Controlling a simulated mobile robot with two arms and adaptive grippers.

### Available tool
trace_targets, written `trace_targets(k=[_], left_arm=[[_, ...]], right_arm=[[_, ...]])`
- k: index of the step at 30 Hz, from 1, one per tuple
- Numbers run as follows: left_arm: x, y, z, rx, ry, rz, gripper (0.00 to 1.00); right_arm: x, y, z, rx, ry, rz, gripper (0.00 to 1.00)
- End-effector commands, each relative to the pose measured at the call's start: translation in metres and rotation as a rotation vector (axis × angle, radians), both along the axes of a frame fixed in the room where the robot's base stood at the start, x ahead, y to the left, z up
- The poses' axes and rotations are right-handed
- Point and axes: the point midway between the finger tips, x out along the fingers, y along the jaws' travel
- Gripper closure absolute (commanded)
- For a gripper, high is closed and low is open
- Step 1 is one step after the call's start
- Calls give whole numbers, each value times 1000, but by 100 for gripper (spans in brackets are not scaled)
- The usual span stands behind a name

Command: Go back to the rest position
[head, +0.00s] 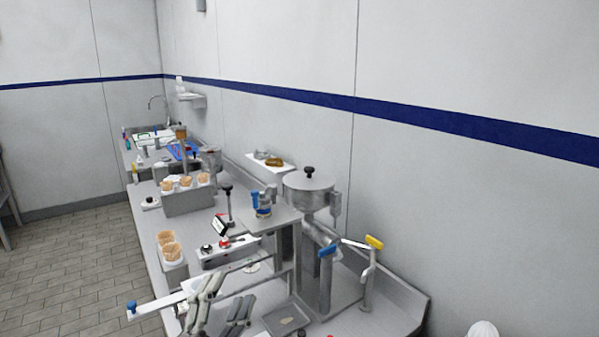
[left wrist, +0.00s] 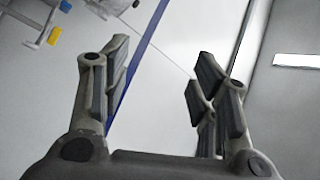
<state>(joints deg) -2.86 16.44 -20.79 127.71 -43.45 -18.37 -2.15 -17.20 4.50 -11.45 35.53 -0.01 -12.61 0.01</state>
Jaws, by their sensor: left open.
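My left gripper (head: 224,304) is at the bottom of the head view, in front of the steel counter. Its two fingers are apart. My right gripper does not show in either view.
A steel counter (head: 146,220) runs along the wall. It bears cones (head: 187,181) in a steel holder, more cones (head: 168,245) nearer, and a steel machine (head: 310,192) with a hopper. A yellow-handled lever (head: 374,242) stands at right. The tiled floor (head: 60,260) at left is clear.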

Motion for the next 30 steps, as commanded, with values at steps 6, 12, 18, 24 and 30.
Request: trace_targets(k=[6, 12, 18, 24, 30], left_arm=[[-15, 56, -87, -237, 384, 190, 45], [-64, 85, -174, -409, 756, 340, 45], [-140, 92, -245, -532, 1132, 460, 45], [-220, 85, -285, -602, 1452, 535, 45], [-250, 79, -323, -617, 1604, 568, 45]], right_arm=[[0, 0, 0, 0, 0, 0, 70], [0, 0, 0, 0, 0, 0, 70], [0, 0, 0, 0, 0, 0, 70], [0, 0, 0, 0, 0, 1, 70], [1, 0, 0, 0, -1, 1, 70]])
